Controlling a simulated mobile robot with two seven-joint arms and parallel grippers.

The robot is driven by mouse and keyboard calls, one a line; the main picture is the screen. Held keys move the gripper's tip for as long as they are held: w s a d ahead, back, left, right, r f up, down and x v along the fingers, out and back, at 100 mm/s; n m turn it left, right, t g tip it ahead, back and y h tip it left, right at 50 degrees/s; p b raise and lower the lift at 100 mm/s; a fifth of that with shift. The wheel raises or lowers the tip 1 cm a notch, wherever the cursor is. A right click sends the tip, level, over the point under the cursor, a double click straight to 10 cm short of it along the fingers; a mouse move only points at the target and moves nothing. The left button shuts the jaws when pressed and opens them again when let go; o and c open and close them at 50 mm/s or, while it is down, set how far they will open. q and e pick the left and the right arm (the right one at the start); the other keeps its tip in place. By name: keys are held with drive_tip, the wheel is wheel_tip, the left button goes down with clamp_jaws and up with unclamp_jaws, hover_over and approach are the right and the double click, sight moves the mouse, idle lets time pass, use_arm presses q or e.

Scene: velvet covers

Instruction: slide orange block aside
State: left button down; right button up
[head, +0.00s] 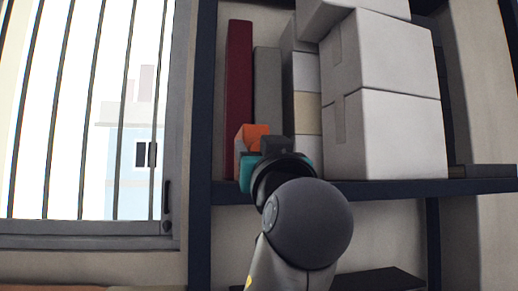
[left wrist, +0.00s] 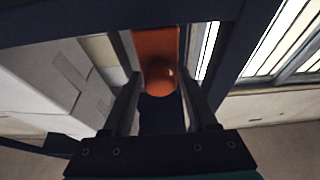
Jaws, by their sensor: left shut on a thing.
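The orange block (head: 252,134) stands on the shelf, in front of the dark red and grey upright books. My left gripper (head: 264,148) reaches it from the front and is shut on it; my wrist and arm hide its lower part in the head view. In the left wrist view the orange block (left wrist: 155,48) shows between the two fingers of my left gripper (left wrist: 160,88), with a rounded orange part at its near end. My right gripper is in neither view.
A dark red book (head: 239,85) and a grey book (head: 267,88) stand behind the block. Large white boxes (head: 385,125) are stacked on its right. A dark shelf post (head: 201,130) and a barred window (head: 95,120) are on the left.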

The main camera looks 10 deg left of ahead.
use_arm(q)
drive_tip(key=a, duration=0.1)
drive_tip(key=s+a, duration=0.1)
drive_tip(key=a, duration=0.1)
drive_tip(key=shift+s+a+b, duration=0.25)
drive_tip(key=shift+a+b, duration=0.1)
drive_tip(key=shift+b, duration=0.05)
drive_tip(key=shift+c, duration=2.3)
unclamp_jaws()
drive_tip(key=shift+f, duration=0.15)
